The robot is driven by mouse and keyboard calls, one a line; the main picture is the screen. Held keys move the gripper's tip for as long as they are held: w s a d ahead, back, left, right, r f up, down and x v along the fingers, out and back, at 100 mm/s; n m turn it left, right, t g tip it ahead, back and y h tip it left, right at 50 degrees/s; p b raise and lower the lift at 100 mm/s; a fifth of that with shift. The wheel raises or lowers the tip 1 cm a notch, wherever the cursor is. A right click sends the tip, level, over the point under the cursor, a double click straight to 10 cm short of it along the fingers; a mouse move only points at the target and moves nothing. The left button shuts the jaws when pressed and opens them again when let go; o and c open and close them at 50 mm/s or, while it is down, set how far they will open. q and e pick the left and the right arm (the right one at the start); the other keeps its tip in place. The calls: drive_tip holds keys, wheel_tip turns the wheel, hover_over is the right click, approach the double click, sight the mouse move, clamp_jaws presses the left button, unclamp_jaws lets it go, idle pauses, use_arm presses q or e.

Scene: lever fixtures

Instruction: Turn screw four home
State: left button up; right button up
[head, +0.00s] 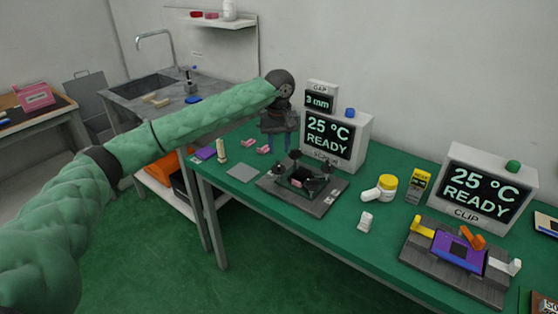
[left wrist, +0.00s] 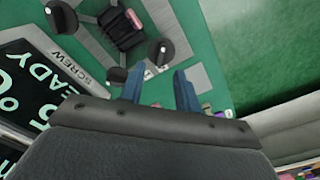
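The screw fixture (head: 329,201) is a grey plate on the green table, with black round knobs around a dark middle block (head: 304,180). In the left wrist view, knobs show at the top (left wrist: 62,17), at the right (left wrist: 162,52) and near my fingers (left wrist: 117,75). I cannot read which is screw four. My left gripper (head: 278,143) points down behind the fixture, in front of the wall and left of the display. Its two blue fingers (left wrist: 160,74) are apart with nothing between them. The right gripper is not in view.
The screw display (head: 335,137) reads 25 °C READY and stands close right of my left gripper. A 3 mm gap sign (head: 320,101) is on top. A clip fixture (head: 460,250), its display (head: 485,190) and a yellow-lidded jar (head: 387,184) are to the right.

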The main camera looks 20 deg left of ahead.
sight(278, 163)
use_arm(q)
drive_tip(key=shift+a+f+p, duration=0.1)
drive_tip(key=shift+f+p, duration=0.3)
drive_tip(key=shift+f, duration=2.7)
clamp_jaws()
